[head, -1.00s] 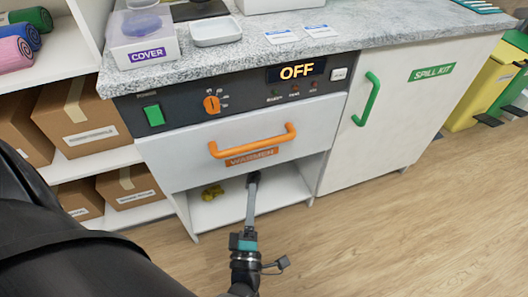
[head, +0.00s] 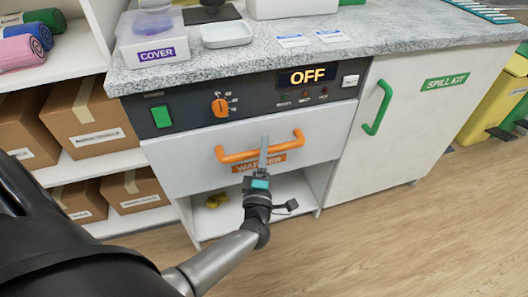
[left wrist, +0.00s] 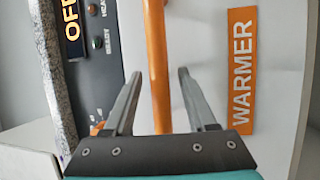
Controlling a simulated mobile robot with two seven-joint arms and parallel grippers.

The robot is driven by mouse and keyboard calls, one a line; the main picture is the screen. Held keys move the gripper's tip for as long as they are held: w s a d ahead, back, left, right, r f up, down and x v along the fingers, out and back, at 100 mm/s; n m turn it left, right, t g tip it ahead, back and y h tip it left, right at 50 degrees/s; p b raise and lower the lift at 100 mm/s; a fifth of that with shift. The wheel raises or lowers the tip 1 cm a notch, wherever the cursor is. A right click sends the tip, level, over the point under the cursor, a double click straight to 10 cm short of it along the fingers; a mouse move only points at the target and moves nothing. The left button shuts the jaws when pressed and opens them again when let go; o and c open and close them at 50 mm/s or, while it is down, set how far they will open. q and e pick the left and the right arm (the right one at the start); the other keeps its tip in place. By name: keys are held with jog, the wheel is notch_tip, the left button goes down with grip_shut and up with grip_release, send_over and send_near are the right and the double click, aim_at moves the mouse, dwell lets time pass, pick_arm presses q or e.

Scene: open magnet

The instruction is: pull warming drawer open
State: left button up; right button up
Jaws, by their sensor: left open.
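The warming drawer (head: 190,170) is a white front labelled WARMER, and it looks shut under a dark control panel. Its orange bar handle (head: 236,156) runs across the front and shows in the left wrist view (left wrist: 155,65) between my fingers. In the left wrist view the left gripper (left wrist: 157,100) is open, one finger on each side of the bar, with gaps visible between bar and fingers. My right gripper is in neither view.
A cabinet with a green handle (head: 377,107) stands to the right. The countertop (head: 270,55) holds a cover box and trays. The wooden floor in front (head: 400,240) is clear.

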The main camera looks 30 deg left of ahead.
pick_arm(q)
jog(key=shift+c, duration=0.2)
grip_shut()
dwell(0.3)
dwell(1.0)
